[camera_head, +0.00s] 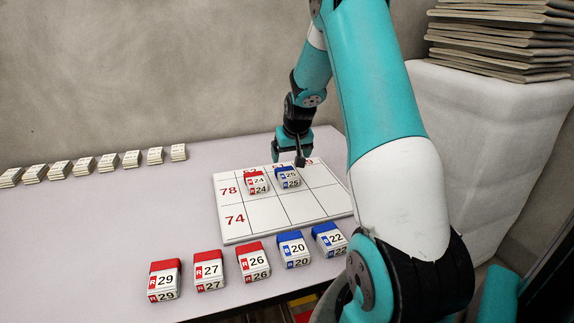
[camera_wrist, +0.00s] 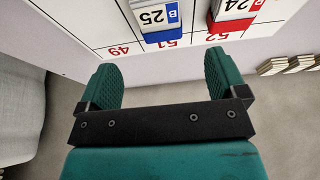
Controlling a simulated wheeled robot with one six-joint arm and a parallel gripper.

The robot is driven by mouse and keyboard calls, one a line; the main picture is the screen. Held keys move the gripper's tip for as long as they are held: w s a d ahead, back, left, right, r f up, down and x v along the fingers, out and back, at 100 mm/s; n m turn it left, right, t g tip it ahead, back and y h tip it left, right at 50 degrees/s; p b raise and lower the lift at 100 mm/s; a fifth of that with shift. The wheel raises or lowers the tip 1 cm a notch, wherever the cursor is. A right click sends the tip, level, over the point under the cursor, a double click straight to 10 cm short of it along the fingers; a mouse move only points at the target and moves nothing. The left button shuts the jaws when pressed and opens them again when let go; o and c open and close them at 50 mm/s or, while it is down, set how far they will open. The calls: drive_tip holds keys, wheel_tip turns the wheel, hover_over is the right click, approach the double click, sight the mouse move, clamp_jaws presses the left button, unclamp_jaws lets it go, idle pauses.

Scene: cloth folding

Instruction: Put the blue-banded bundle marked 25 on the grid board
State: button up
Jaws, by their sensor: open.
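The blue-banded bundle marked 25 (camera_head: 288,178) lies on the grid board (camera_head: 241,236), in the row marked 78 and the column marked 51. It also shows in the wrist view (camera_wrist: 157,18), its blue band toward the 51 label. The red-banded bundle marked 24 (camera_head: 257,184) lies beside it in the 52 column. My gripper (camera_head: 290,157) is at the board's back edge, just behind bundle 25. In the wrist view its open fingers (camera_wrist: 162,78) have nothing between them, and bundle 25 is apart from them.
Red-banded bundles 29 (camera_head: 164,281), 27 (camera_head: 208,271) and 26 (camera_head: 253,262), and blue-banded 20 (camera_head: 294,249) and 22 (camera_head: 329,239), stand before the board. Several pale bundles (camera_head: 83,167) line the table's back left. A stack of boards (camera_head: 500,40) tops a white block (camera_head: 485,130) at right.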

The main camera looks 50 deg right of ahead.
drive_tip(key=s+a+r+n+y, duration=0.1)
drive_tip(key=a+r+n, duration=0.15)
drive_tip(key=a, duration=0.55)
drive_tip(key=s+a+r+n+y, duration=0.15)
drive_tip(key=a+r, duration=0.25)
drive_tip(key=a, duration=0.4)
drive_tip(key=a+r+n+y, duration=0.1)
drive_tip(key=a+r, duration=0.2)
drive_tip(key=a, duration=0.6)
drive_tip(key=s+a+r+n+g+y, duration=0.3)
drive_tip(key=s+a+n, duration=0.5)
drive_tip(key=s+a, duration=1.1)
drive_tip(key=s+r+g, duration=0.1)
drive_tip(key=s, duration=0.2)
drive_tip(key=shift+a+r, duration=0.15)
drive_tip(key=shift+a, duration=0.15)
